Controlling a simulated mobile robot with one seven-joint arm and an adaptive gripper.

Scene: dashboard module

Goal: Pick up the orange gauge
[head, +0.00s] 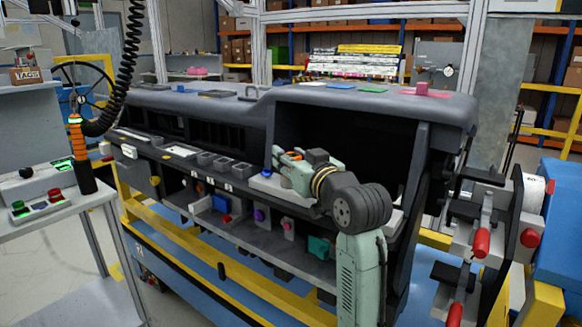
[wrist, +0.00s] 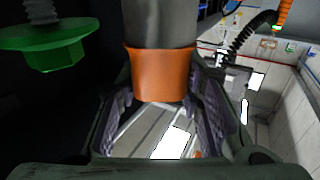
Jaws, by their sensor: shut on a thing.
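The orange gauge (wrist: 162,76) shows in the wrist view as an orange band on a grey cylinder, between the two fingers of my gripper (wrist: 162,92). The fingers are shut on it from both sides. The upper end of the grey cylinder runs out of the picture. In the head view my gripper (head: 284,160) is at the front of the dashboard module, by the dark opening. A small orange patch (head: 316,156) shows beside it there, but I cannot tell whether it is the gauge.
A green flanged part (wrist: 46,46) is at the upper left in the wrist view. A side table (head: 50,215) stands at left, and a fixture with red handles (head: 482,242) at right.

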